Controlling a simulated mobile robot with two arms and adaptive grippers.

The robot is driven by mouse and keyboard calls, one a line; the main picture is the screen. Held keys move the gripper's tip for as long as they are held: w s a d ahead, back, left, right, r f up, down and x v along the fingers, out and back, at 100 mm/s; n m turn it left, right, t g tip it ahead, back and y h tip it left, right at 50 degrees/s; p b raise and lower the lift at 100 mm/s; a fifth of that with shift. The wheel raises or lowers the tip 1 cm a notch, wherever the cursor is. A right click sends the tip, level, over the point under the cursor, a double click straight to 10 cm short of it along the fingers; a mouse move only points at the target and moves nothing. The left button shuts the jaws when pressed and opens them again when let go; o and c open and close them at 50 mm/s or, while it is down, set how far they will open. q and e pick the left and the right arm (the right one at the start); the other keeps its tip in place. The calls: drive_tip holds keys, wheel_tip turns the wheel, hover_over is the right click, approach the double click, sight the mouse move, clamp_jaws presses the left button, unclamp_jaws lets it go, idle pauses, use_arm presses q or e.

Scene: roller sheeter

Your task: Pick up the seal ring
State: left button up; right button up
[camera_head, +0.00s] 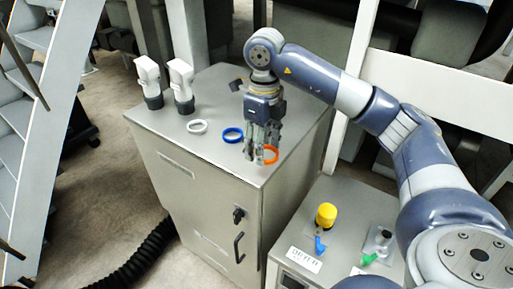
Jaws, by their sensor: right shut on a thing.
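Three rings show on the metal cabinet top: a white ring (197,127), a blue ring (233,135) and an orange ring (270,154). Which one is the seal ring cannot be told from the picture. My right gripper (260,155) points down over the front right of the cabinet top. It is shut on the orange ring, and its fingers hide the ring's left part. Whether the orange ring still touches the cabinet top cannot be told. The white and blue rings lie flat to the left of the gripper. My left gripper is not in view.
The cabinet (188,190) has two white and grey fittings (149,82) standing at its back left. A lower cabinet (345,220) at the right carries a yellow-capped part (326,214) and blue and green valve levers. A black hose (135,262) lies on the floor.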

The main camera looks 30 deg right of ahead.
drive_tip(key=s+a+r+b, duration=0.1)
drive_tip(key=s+b, duration=0.2)
drive_tip(key=s, duration=0.9)
drive_tip(key=shift+s+a, duration=0.15)
drive_tip(key=shift+a, duration=0.15)
drive_tip(key=shift+r, duration=0.15)
drive_tip(key=shift+r+p, duration=0.7)
drive_tip(key=shift+p, duration=0.15)
